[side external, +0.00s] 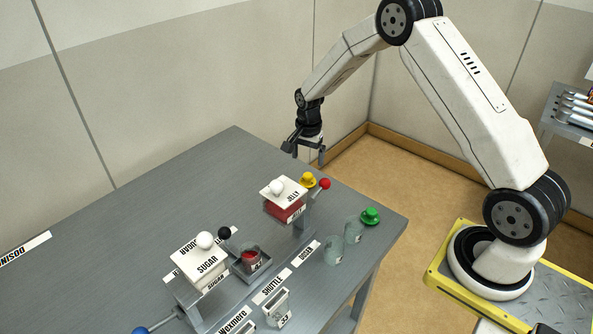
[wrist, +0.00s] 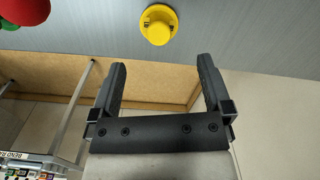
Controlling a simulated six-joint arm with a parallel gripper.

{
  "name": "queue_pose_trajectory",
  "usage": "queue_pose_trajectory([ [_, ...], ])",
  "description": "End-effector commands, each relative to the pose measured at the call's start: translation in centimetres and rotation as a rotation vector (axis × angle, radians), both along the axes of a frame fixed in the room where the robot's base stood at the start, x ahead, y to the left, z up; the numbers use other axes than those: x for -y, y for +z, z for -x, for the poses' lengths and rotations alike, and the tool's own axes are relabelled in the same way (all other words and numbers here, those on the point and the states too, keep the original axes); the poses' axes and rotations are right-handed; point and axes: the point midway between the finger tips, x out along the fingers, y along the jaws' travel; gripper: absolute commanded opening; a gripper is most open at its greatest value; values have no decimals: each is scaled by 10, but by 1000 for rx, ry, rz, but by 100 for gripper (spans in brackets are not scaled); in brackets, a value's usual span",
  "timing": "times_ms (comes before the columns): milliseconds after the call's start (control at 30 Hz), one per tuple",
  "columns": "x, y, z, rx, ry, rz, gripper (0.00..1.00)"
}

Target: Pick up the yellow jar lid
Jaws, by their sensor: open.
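The yellow jar lid (side external: 308,179) lies on the grey table near its far right edge, just behind the jelly dispenser. In the wrist view the yellow lid (wrist: 158,24) shows as a round disc with a raised knob, at the top centre. My gripper (side external: 304,153) hangs above the table's far edge, above and slightly behind the lid. In the wrist view my gripper (wrist: 161,64) is open and empty, its two dark fingers apart, with the lid beyond the fingertips and not between them.
The jelly dispenser (side external: 283,201) and a red ball knob (side external: 325,183) stand close to the lid. A green lid (side external: 370,215) and glass jars (side external: 333,250) are to the right. The sugar dispenser (side external: 205,262) is nearer. The table's left part (side external: 130,230) is mostly clear.

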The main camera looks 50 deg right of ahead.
Motion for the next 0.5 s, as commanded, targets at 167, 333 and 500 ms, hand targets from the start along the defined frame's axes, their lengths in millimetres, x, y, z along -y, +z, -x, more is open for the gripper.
queue_pose_trajectory([
  [167, 0, -8, 0, -2, 2, 0, 100],
  [333, 0, -22, 0, -1, 3, 0, 100],
  [500, 0, -26, 0, 0, 3, 0, 100],
])
